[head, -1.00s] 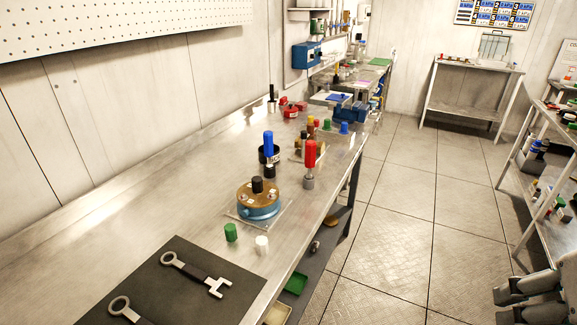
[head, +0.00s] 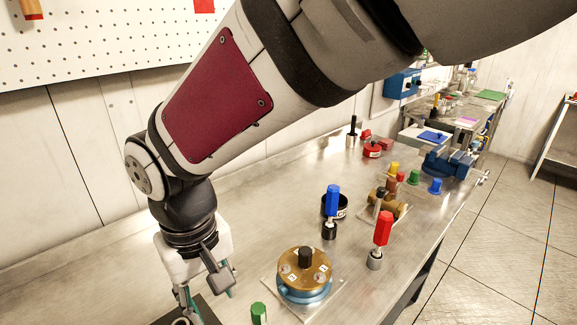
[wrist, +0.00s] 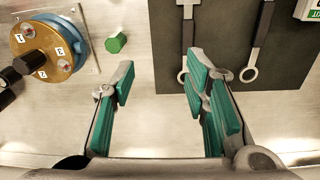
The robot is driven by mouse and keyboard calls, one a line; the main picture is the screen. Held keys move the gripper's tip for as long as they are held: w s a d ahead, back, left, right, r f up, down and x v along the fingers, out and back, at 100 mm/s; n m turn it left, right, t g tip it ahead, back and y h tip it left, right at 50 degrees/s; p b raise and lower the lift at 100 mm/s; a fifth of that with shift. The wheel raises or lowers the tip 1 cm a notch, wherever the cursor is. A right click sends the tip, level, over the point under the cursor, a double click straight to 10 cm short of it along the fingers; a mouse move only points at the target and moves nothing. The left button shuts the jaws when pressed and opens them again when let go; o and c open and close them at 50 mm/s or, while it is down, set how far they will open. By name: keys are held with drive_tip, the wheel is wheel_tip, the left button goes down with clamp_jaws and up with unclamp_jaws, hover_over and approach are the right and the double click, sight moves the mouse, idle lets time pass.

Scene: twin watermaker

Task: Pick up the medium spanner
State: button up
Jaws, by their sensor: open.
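Two spanners with dark handles and pale ring ends lie side by side on a dark mat (wrist: 220,92). The left spanner (wrist: 188,35) is partly behind my gripper's right finger in the wrist view. The right spanner (wrist: 258,45) lies clear of the fingers. Both run out of the top of the picture, so I cannot tell which is the medium one. My gripper (wrist: 160,78) is open and empty, its green-padded fingers above the bench around the mat's left edge. In the head view, my gripper (head: 203,292) hangs over the mat (head: 208,314), where a ring end shows.
A green cap (wrist: 116,43) and a blue and brass round device (wrist: 48,46) stand left of the mat in the wrist view. In the head view, a blue-handled tool (head: 332,205) and a red-handled tool (head: 382,232) stand upright farther along the metal bench (head: 100,285).

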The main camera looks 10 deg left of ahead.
drive_tip(key=shift+n, duration=0.3)
drive_tip(key=s+a+f, duration=0.1)
drive_tip(key=f, duration=0.2)
drive_tip(key=a+f, duration=0.1)
drive_tip(key=f, duration=0.2)
drive_tip(key=s+a+f, duration=0.1)
drive_tip(key=f, duration=0.2)
drive_tip(key=shift+s+a+f, duration=0.15)
drive_tip(key=shift+s+f, duration=0.05)
drive_tip(key=shift+s, duration=0.1)
drive_tip(key=shift+s+f+p, duration=0.15)
drive_tip(key=shift+f+p, duration=0.05)
drive_tip(key=shift+f, duration=1.35)
drive_tip(key=shift+s+f+p, duration=0.1)
drive_tip(key=shift+f+p, duration=0.05)
drive_tip(key=shift+f, duration=1.4)
clamp_jaws()
